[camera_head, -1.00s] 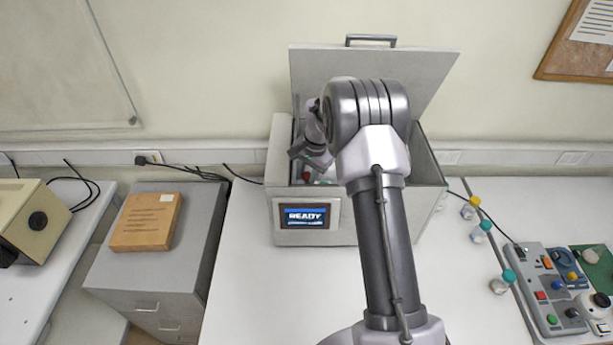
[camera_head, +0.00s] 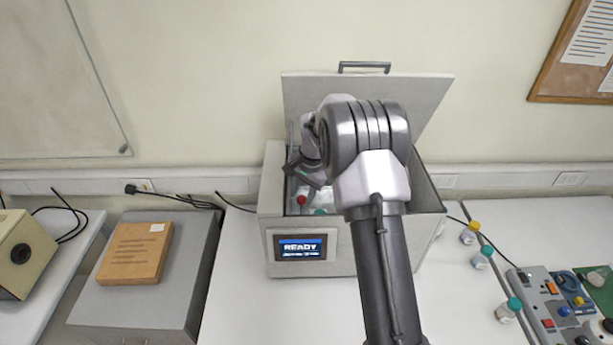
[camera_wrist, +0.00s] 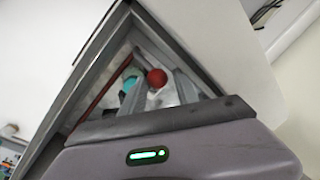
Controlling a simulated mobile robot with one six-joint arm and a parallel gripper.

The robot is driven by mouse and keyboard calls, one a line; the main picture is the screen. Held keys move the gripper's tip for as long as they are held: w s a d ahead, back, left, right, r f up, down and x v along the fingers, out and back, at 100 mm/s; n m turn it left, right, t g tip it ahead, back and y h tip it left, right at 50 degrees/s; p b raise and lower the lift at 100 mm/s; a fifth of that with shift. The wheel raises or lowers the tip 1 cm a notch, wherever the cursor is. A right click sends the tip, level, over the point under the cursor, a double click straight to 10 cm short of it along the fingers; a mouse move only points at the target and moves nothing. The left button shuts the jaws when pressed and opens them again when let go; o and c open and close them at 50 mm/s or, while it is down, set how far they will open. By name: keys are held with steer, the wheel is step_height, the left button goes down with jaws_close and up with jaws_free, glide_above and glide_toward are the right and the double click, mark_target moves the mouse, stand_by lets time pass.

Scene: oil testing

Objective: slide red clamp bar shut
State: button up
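The grey test box (camera_head: 345,240) stands with its lid (camera_head: 430,100) raised. Inside, near its left front, is a red round knob (camera_head: 302,199); it also shows in the wrist view (camera_wrist: 157,77). A thin dark red strip (camera_wrist: 100,93) runs along the inner wall in the wrist view; I cannot tell whether it or the knob belongs to the clamp bar. A bottle with a teal cap (camera_wrist: 130,85) is inside, left of the knob. My gripper (camera_head: 304,181) is over the box opening. Its fingers are apart and empty, with the knob showing between them.
The box's front screen (camera_head: 300,248) reads READY. Several small capped bottles (camera_head: 482,258) and a control panel (camera_head: 560,305) stand to the right. A brown package (camera_head: 136,253) lies on a grey cabinet at left. The bench in front of the box is clear.

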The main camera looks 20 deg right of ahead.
step_height(320, 180, up, 15)
steer(key=s+d, duration=0.1)
steer(key=s, duration=0.1)
steer(key=shift+s+d, duration=0.3)
